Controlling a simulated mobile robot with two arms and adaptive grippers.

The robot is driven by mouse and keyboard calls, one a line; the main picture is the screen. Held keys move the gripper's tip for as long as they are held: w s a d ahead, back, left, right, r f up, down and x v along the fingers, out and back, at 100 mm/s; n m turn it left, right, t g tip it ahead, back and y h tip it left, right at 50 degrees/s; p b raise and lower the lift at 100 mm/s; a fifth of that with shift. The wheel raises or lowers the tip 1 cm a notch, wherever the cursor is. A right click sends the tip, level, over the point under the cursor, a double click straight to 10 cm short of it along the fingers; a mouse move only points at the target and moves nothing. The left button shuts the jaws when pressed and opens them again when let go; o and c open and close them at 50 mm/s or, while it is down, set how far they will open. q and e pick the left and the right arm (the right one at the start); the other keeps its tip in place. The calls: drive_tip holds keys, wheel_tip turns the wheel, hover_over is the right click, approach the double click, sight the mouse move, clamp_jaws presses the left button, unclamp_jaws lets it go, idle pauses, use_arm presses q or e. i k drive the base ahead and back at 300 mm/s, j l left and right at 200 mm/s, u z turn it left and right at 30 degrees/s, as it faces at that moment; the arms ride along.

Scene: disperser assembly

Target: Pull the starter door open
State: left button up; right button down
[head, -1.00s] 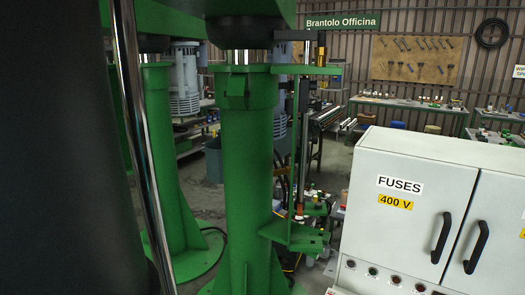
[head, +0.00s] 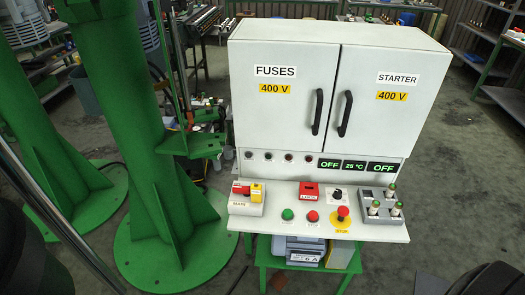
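The white cabinet stands right of centre in the head view. Its right half is the starter door (head: 388,100), labelled STARTER with a yellow 400 V tag, and it is shut. Its black vertical handle (head: 345,114) is at the door's left edge. The fuses door (head: 283,95) beside it on the left is also shut, with its own black handle (head: 317,112). Neither of my grippers can be seen. Dark shapes at the lower left and lower right edges are too unclear to tell.
A sloped control panel (head: 300,225) with buttons, a red stop knob (head: 342,212) and several green-topped parts juts out below the doors. A green column (head: 130,120) with a wide round base stands left of the cabinet. Floor right of the cabinet is open.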

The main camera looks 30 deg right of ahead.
sight(383, 98)
drive_tip(key=z, duration=0.4)
drive_tip(key=k+z, duration=0.15)
drive_tip(key=z, duration=0.6)
drive_tip(key=k+z, duration=0.15)
drive_tip(key=z, duration=0.85)
drive_tip(key=i+z, duration=0.1)
drive_tip(key=z, duration=0.55)
drive_tip(key=j+z, duration=0.1)
drive_tip(key=z, duration=0.5)
drive_tip(key=j+z, duration=0.1)
drive_tip(key=z, duration=1.1)
drive_tip(key=j+z, duration=0.15)
drive_tip(key=z, duration=0.5)
drive_tip(key=j+z, duration=0.1)
drive_tip(key=z, duration=1.1)
drive_tip(key=k+j+z, duration=0.1)
drive_tip(key=z, duration=0.3)
drive_tip(key=k+u, duration=0.15)
drive_tip(key=u, duration=0.25)
drive_tip(key=k+u, duration=0.15)
drive_tip(key=u, duration=0.2)
drive_tip(key=k+j+u, duration=0.1)
drive_tip(key=u, duration=2.15)
drive_tip(key=k+j, duration=0.05)
drive_tip(key=j, duration=0.05)
